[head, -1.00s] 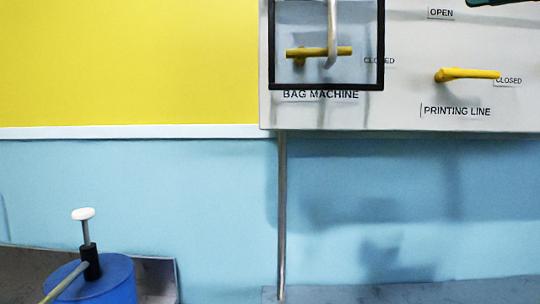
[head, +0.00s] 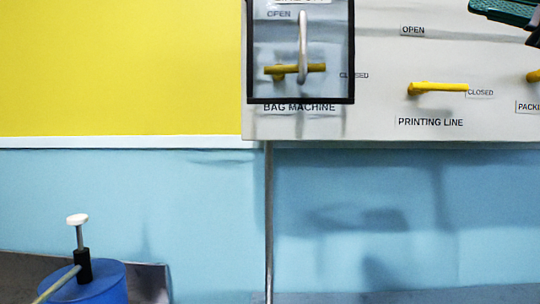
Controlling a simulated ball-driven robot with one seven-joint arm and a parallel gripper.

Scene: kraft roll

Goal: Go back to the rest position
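Part of my arm's end, my gripper (head: 508,14), dark green and black, enters at the top right corner in front of the panel. Most of it is cut off, so whether its fingers are open or shut cannot be told. No held object shows. The panel (head: 380,70) carries a yellow printing line handle (head: 438,87), lying level and pointing at its CLOSED label. The yellow bag machine handle (head: 295,69) also lies level, behind a clear black-framed cover (head: 300,101) with a pale grip (head: 302,45).
A third yellow handle (head: 534,76) is cut off at the right edge. A blue container (head: 95,284) with a white-topped pump (head: 78,220) stands at the lower left. A thin pipe (head: 269,220) runs down the light blue wall below the panel.

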